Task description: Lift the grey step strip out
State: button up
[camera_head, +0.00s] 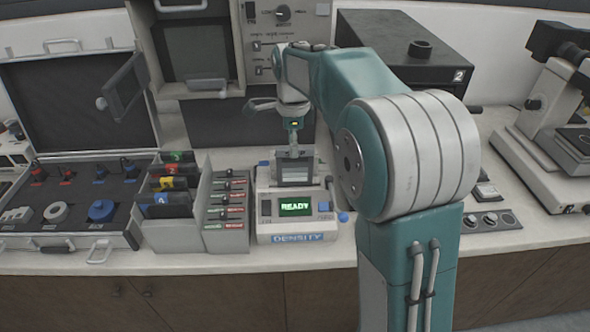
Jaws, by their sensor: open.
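My gripper (293,151) points down over the densitometer (291,237), a pale unit labelled DENSITY with a green READY screen. The gripper is open, just above or around a grey upright piece (303,168) at the top of the unit. I cannot tell whether the fingers touch it, or whether this piece is the grey step strip or part of the unit. My arm comes in from the right and hides part of the bench behind it.
A rack of small labelled strips (227,226) and a holder with coloured tabs (176,234) stand left of the densitometer. An open case (60,242) lies farther left. A microscope (545,125) stands at the right, and a black box (407,47) marked 2 is behind my arm.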

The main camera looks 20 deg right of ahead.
jog(key=shift+a+f, duration=0.1)
jog(key=shift+f, duration=0.6)
grip_shut()
jog(key=shift+r, duration=0.1)
notch_tip(320, 180, up, 10)
jog(key=shift+f, duration=0.1)
